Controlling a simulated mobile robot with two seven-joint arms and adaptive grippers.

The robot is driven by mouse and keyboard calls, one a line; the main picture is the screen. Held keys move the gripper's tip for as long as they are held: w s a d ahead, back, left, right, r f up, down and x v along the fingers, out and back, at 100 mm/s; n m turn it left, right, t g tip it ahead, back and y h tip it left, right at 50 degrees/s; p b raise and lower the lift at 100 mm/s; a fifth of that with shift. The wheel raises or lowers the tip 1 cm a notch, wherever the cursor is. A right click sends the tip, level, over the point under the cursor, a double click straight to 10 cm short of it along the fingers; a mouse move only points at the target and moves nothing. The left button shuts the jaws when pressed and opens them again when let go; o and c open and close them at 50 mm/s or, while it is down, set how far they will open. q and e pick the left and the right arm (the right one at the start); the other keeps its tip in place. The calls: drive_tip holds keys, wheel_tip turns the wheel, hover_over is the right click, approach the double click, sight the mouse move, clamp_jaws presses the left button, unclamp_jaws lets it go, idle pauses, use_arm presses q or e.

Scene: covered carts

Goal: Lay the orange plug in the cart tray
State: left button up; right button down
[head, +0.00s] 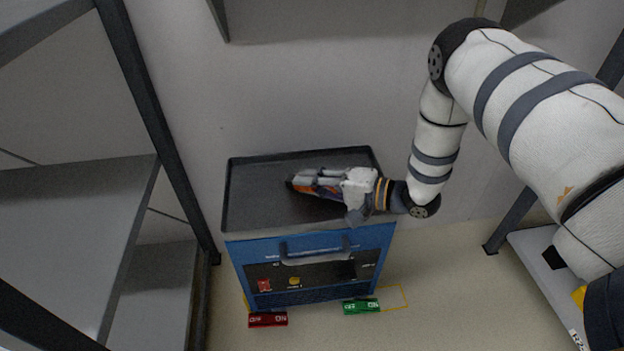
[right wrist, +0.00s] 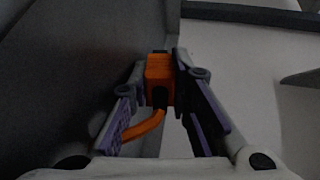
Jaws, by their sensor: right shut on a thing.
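The cart tray (head: 255,205) is the dark, shallow, rimmed top of a blue cart (head: 255,262). My right gripper (head: 297,182) is over the tray, reaching in from the right. In the right wrist view, the fingers of my right gripper (right wrist: 166,90) are shut on the orange plug (right wrist: 159,68), with a short orange cable bending down to the left. In the head view only a bit of orange shows between the fingers. I cannot tell whether the plug touches the tray floor. My left gripper is not in view.
Grey shelving (head: 70,215) stands at the left, and another shelf (head: 545,265) at the lower right. A wall is behind the cart. A red block (head: 267,320) and a green block (head: 361,306) are at the cart's foot. The left part of the tray is clear.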

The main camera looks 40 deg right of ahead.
drive_tip(key=c, duration=1.4)
unclamp_jaws()
drive_tip(key=shift+s+a+f+g, duration=0.1)
drive_tip(key=shift+s+f+g, duration=0.1)
drive_tip(key=shift+f, duration=0.3)
drive_tip(key=shift+s+f+g, duration=0.2)
drive_tip(key=shift+f, duration=0.25)
drive_tip(key=v, duration=0.9)
drive_tip(key=shift+w+d, duration=0.2)
drive_tip(key=shift+d, duration=0.2)
drive_tip(key=shift+t, duration=0.3)
drive_tip(key=s+r, duration=0.2)
drive_tip(key=s, duration=0.1)
drive_tip(key=shift+s+d+r, duration=0.2)
drive_tip(key=shift+s+r, duration=0.05)
drive_tip(key=shift+d+f, duration=0.15)
drive_tip(key=shift+f, duration=0.05)
drive_tip(key=shift+w+f, duration=0.1)
drive_tip(key=shift+w, duration=0.05)
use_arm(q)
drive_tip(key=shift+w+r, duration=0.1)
use_arm(e)
drive_tip(key=shift+w, duration=0.25)
